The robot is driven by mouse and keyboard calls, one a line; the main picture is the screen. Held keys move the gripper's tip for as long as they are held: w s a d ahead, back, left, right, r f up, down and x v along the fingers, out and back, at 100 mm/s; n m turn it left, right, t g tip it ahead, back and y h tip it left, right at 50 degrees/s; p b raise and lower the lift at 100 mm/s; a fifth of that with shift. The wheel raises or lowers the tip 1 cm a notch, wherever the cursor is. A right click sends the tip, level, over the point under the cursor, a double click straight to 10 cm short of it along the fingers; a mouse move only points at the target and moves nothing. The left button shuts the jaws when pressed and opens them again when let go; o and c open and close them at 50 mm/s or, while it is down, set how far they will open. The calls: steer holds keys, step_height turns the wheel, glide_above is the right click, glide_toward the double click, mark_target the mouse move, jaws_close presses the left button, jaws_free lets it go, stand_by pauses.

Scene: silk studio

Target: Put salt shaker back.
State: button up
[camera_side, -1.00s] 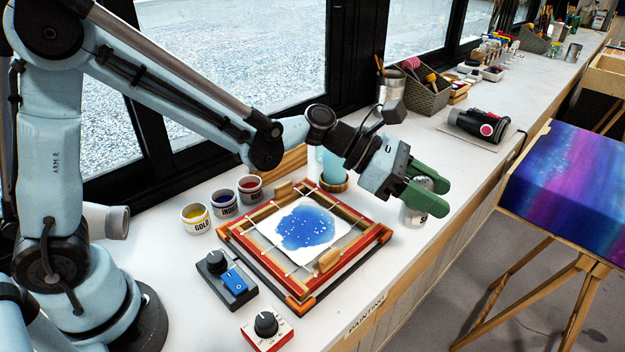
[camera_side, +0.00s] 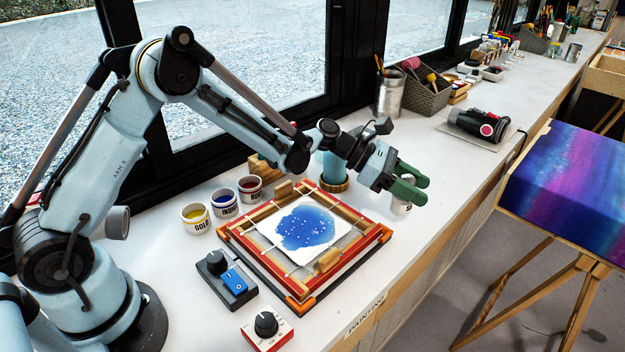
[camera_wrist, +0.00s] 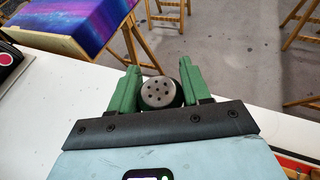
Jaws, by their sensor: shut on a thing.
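The salt shaker (camera_side: 401,207) is a small pale cylinder with dark marking. In the wrist view its round grey top with dark holes (camera_wrist: 158,92) faces the camera. My gripper (camera_side: 412,190) has green fingers and is shut on the shaker, one finger on each side of it. The shaker is upright or nearly so, over the white counter to the right of the red-and-wood frame. The fingers hide much of it in the side view. I cannot tell whether its base touches the counter.
The red-and-wood frame (camera_side: 361,253) holds stretched silk with a blue blot. Behind it stand a pale blue jar (camera_side: 334,163) on a wooden coaster and several paint pots (camera_side: 224,202). A black dryer (camera_side: 477,124) lies farther right. The counter between is clear.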

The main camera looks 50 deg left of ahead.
steer(key=shift+f, duration=1.9)
steer(key=o, duration=1.2)
steer(key=shift+f, duration=0.1)
steer(key=shift+c, duration=0.2)
